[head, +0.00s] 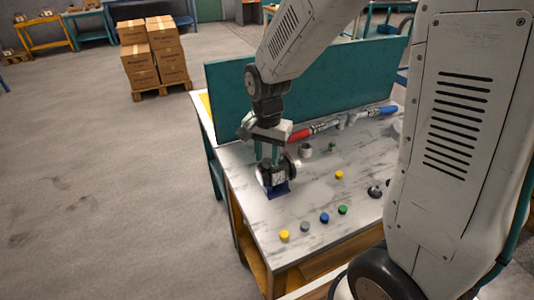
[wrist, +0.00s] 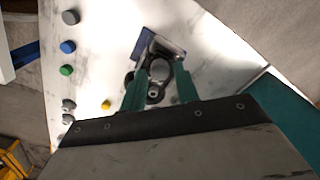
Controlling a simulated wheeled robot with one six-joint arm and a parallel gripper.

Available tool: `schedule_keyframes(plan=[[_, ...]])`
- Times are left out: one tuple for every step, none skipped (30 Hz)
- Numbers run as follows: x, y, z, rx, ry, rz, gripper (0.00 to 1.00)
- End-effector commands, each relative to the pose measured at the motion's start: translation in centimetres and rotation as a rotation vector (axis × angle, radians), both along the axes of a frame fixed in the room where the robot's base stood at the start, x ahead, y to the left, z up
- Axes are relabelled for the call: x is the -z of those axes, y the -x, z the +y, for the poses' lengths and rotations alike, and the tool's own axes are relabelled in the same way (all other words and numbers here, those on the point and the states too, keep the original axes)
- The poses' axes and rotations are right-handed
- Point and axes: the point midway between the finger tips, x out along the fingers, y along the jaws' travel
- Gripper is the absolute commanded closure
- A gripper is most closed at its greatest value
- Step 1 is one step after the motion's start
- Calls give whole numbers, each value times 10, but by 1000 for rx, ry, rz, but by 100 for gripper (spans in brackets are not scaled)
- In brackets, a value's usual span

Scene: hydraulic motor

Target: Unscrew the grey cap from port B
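The hydraulic motor (head: 279,177) is a dark body with a pale label, on a blue stand (head: 278,191) on the marble-topped table. In the wrist view a round grey cap (wrist: 160,70) shows on the motor, between my fingers; I cannot read a port letter there. My gripper (head: 268,161) points down over the motor from above. In the wrist view its two teal fingers (wrist: 159,80) stand apart on either side of the cap, with a narrow gap visible at each side. The fingers partly hide the motor.
Loose yellow (head: 284,235), grey (head: 305,227), blue (head: 324,218) and green (head: 343,210) caps lie along the table's front. Another yellow cap (head: 339,175) and dark fittings (head: 375,191) lie to the right. Red-handled (head: 302,134) and blue-handled (head: 386,111) tools lie before the teal back panel (head: 310,82).

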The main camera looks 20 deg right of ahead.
Motion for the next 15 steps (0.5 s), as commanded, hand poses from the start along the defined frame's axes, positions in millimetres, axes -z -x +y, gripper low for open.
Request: schedule_keyframes(plan=[[0,0,0,0,0,0,69],[0,0,0,1,0,0,69],[0,0,0,1,0,0,69],[0,0,0,1,0,0,69],[0,0,0,1,0,0,69],[0,0,0,4,0,0,69],[0,0,0,13,0,0,69],[0,0,0,29,0,0,69],[0,0,0,64,0,0,69],[0,0,0,100,0,0,69],[0,0,0,143,0,0,69],[0,0,0,207,0,0,69],[0,0,0,257,0,0,69],[0,0,0,304,0,0,69],[0,0,0,369,0,0,69]])
